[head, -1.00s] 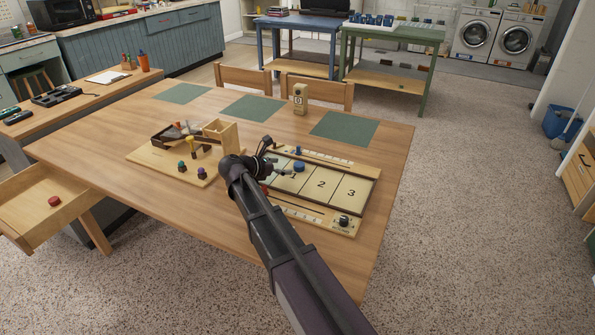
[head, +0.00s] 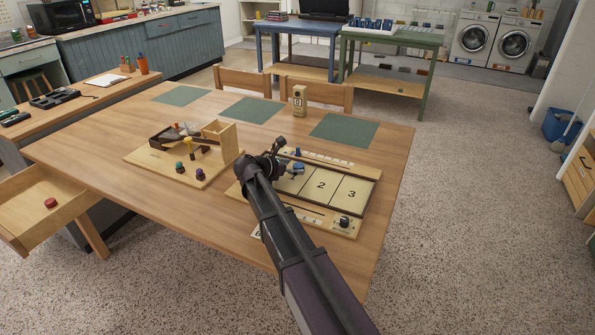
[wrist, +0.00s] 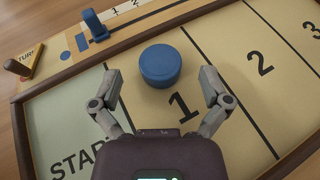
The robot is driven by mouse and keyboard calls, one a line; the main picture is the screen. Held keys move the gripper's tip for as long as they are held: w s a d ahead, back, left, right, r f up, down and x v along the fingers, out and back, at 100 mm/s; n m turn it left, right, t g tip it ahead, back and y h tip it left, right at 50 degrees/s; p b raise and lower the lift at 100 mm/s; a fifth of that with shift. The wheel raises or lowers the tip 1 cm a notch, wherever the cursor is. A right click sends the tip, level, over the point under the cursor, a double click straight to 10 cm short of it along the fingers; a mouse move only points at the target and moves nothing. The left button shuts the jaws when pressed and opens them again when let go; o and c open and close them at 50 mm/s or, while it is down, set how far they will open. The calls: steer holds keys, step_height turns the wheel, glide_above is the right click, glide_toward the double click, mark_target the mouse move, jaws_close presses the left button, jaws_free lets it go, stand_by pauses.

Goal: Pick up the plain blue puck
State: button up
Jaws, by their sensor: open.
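The plain blue puck (wrist: 160,66) sits on the game board (wrist: 69,117), near the number 1 section. In the head view the puck (head: 298,168) is partly covered by my gripper. My gripper (wrist: 159,78) is open in the wrist view, with one finger on each side of the puck's near edge. I cannot tell whether either finger touches it. In the head view my gripper (head: 291,170) is low over the board, its fingers too small to make out clearly.
A blue slider peg (wrist: 95,24) stands on the board's scale strip behind the puck. A wooden turn marker (wrist: 18,67) is at the left. A dark knob (head: 344,222) is at the board's front right.

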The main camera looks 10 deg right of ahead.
steer(key=shift+w+d+f, duration=0.25)
steer(key=shift+w+d, duration=0.05)
steer(key=shift+d, duration=0.25)
steer(key=shift+c, duration=0.2)
steer(key=c, duration=0.9)
